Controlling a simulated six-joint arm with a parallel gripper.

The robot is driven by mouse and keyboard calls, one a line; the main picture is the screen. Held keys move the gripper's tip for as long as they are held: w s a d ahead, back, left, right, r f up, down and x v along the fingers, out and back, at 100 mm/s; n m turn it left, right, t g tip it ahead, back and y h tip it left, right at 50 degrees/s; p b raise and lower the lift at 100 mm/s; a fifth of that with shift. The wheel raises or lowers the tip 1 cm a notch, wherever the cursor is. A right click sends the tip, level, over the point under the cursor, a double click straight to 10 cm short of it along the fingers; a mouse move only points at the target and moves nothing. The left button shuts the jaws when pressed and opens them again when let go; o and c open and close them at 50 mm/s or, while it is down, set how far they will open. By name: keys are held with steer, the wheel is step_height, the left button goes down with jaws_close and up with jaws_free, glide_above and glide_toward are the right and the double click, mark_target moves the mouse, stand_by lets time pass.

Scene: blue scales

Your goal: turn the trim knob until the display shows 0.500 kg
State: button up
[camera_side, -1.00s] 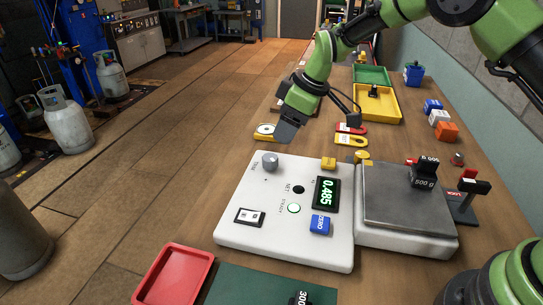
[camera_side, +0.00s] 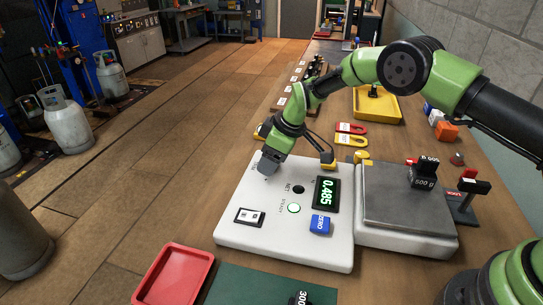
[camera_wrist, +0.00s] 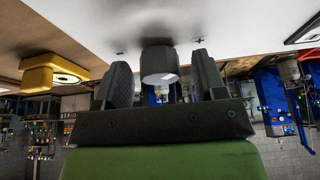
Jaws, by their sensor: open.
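The display (camera_side: 326,194) on the white scale console (camera_side: 270,238) reads 0.485 in green. A black weight marked 500 g (camera_side: 423,177) stands on the grey weighing pan (camera_side: 405,205). My gripper (camera_side: 266,168) is down at the console's far left corner and hides the trim knob in the side view. In the wrist view the grey trim knob (camera_wrist: 160,65) sits between the two open fingers of my gripper (camera_wrist: 161,78). Gaps show on both sides of the knob, so the fingers look apart from it.
The blue ZERO button (camera_side: 320,224), a round green-lit button (camera_side: 294,208) and a rocker switch (camera_side: 249,217) are on the console. A yellow block (camera_side: 328,163) is at its back edge. A red tray (camera_side: 174,276) lies at the front left. Red and yellow tags lie behind.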

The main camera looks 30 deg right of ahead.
steer(key=c, duration=0.9)
steer(key=m+t+h, duration=0.1)
steer(key=m, duration=0.3)
steer(key=shift+a, duration=0.1)
steer(key=m+h, duration=0.1)
steer(key=m, duration=0.3)
steer(key=shift+h, duration=0.4)
steer(key=m+h, duration=0.1)
steer(key=m, duration=0.2)
steer(key=shift+a+m, duration=0.1)
steer(key=shift+m, duration=0.3)
steer(key=shift+m+h, duration=0.9)
steer(key=shift+m, duration=0.9)
